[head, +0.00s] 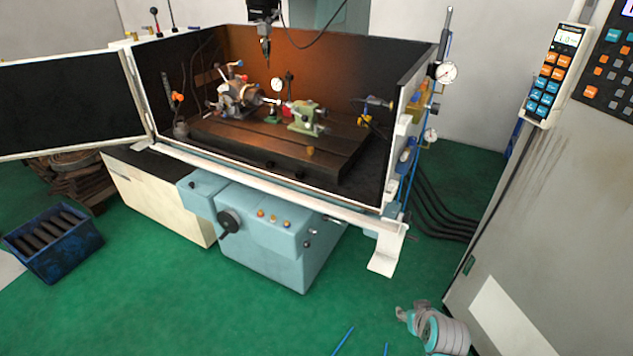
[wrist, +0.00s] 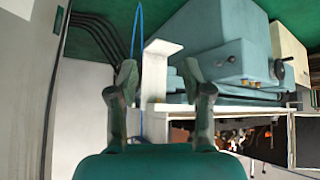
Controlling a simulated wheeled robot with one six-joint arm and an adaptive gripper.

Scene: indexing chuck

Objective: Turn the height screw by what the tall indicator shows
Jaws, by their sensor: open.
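A white-faced dial indicator (head: 277,84) stands on the machine table between the grey chuck (head: 238,95) and the green tailstock block (head: 306,120). Its needle is too small to read. I cannot tell which part is the height screw. A small green piece (head: 273,116) sits below the dial. My gripper (wrist: 158,70) is open and empty in the wrist view, beside the machine's white bracket and blue-green base. It is well away from the chuck. In the head view my gripper's fingers are not visible.
A larger round gauge (head: 446,72) and a smaller one (head: 430,135) are at the enclosure's right side. A dark spindle (head: 265,40) hangs over the table (head: 230,142). The enclosure's open door (head: 70,95) extends left. A blue crate (head: 52,242) stands on clear green floor.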

